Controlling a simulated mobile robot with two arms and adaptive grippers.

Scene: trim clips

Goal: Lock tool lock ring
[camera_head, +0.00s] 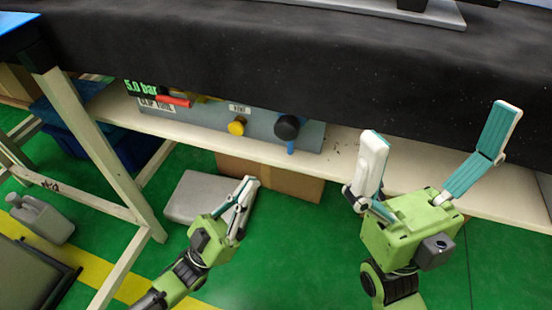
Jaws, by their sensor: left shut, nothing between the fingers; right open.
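A grey-blue panel (212,119) sits on the white shelf under the black table edge. It bears a green "5.0 bar" display (142,87), a "CLIP TOOL" label (157,104), a red lever (173,100), a yellow knob (236,127), and a black round knob (287,127) with a blue part below it. I cannot tell which part is the lock ring. My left gripper (249,184) is shut and empty, below the panel and in front of the shelf. My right gripper (438,125) is wide open and empty, right of the panel, its fingers overlapping the shelf and table edge in view.
The black table edge (330,70) overhangs the shelf (345,150). A white table leg (100,150) stands at left. A cardboard box (290,185) and a grey case (190,197) lie below on the green floor. A grey canister (42,220) is at far left.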

